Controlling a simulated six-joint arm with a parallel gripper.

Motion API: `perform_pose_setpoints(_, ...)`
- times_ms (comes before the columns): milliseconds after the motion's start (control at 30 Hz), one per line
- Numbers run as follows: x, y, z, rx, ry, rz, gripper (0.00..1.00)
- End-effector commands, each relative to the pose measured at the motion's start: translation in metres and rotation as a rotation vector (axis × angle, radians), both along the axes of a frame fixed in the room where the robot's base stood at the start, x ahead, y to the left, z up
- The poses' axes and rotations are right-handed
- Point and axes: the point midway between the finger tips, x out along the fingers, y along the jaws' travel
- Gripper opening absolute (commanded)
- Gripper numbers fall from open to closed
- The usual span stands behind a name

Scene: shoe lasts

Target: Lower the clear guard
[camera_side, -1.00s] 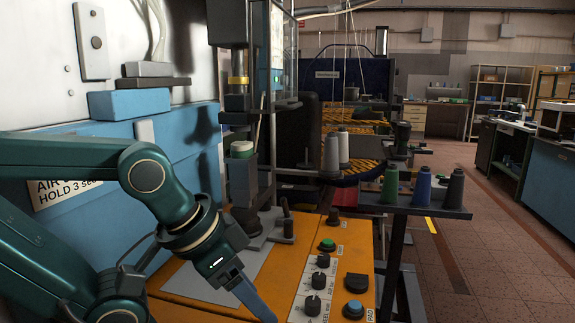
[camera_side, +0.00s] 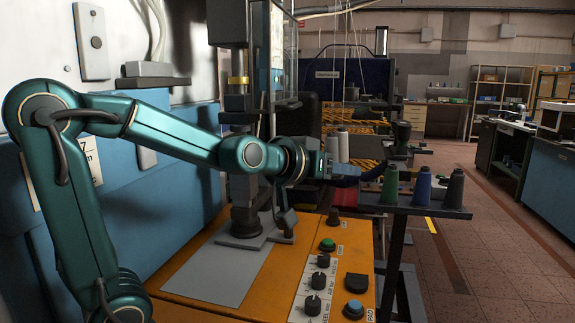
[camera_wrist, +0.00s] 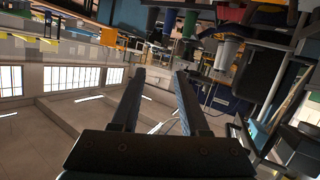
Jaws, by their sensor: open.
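The clear guard (camera_side: 287,55) is a see-through panel with thin edges, upright and raised beside the press column (camera_side: 238,75) in the side view. Its top runs out of the picture. I cannot make it out in the wrist view. My gripper (camera_side: 350,172) is stretched out to the right, below the guard and to its right, apart from it, close to the thread cones. In the wrist view my gripper (camera_wrist: 160,73) has its two dark fingers apart with nothing between them.
Grey cones (camera_side: 338,147) stand behind my gripper. Green, blue and dark cones (camera_side: 421,187) stand on a dark stand (camera_side: 410,208). An orange panel (camera_side: 345,255) with knobs and a green button (camera_side: 327,244) lies below. The aisle floor (camera_side: 490,260) at right is clear.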

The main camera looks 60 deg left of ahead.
Motion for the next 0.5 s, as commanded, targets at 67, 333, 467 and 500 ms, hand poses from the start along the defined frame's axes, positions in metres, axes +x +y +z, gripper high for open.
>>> perform_pose_setpoints(67, 0.019, 0.031, 0.014, 0.024, -0.108, 0.095, 0.45)
perform_pose_setpoints(333, 0.032, 0.131, 0.058, 0.184, -0.456, 0.425, 0.45)
perform_pose_setpoints(467, 0.023, 0.157, 0.068, 0.257, -0.551, 0.529, 0.45)
perform_pose_setpoints(500, 0.02, 0.162, 0.07, 0.274, -0.571, 0.549, 0.45)
